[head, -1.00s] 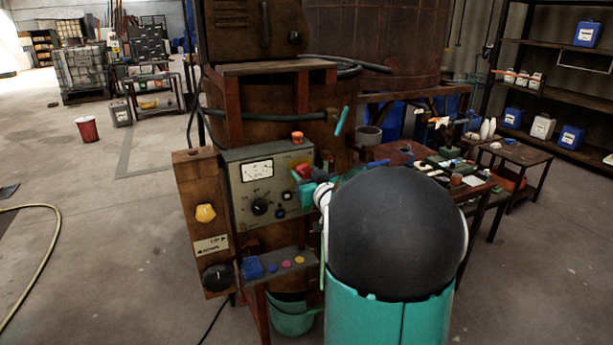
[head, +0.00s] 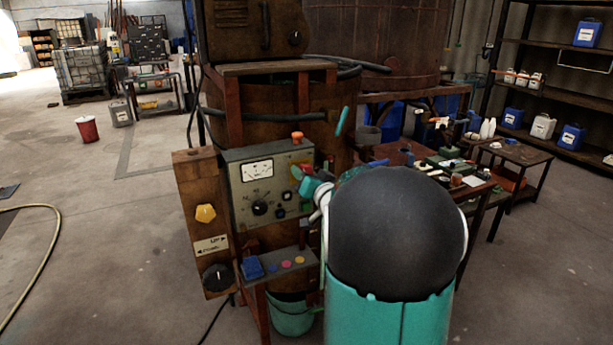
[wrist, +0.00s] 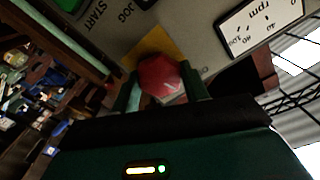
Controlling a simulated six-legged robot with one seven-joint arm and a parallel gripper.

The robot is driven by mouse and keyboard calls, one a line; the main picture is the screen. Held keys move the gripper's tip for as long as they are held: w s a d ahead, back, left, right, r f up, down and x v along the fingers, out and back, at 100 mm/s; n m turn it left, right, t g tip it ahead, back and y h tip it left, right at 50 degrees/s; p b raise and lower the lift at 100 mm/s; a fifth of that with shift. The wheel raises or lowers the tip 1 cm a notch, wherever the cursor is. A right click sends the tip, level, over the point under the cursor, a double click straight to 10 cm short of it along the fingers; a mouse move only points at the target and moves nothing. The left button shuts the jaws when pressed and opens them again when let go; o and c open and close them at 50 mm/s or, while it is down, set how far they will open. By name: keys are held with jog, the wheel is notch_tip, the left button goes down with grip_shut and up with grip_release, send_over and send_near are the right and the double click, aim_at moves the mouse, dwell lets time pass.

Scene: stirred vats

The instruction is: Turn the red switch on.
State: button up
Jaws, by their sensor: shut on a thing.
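The red switch (wrist: 162,80) is a round red knob on a yellow plate on the grey control panel (head: 237,208). In the wrist view it sits between the two dark green fingers of my gripper (wrist: 161,88), which press on it from both sides. In the head view my teal gripper (head: 305,182) is at the panel's right edge, tilted, and hides most of the switch. A white mark shows on the knob, but its setting cannot be read.
The panel also carries a white rpm dial (head: 257,171) and a black knob (head: 260,208). A yellow knob (head: 205,213) is on the wooden post to the left. A cluttered table (head: 400,152) stands behind my arm.

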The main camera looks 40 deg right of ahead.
jog(key=m, duration=1.2)
jog(key=shift+m, duration=0.3)
dwell(0.3)
jog(key=o, duration=1)
jog(key=shift+s, duration=0.1)
jog(key=v, duration=1.3)
jog(key=shift+s, duration=0.3)
jog(key=shift+a, duration=0.1)
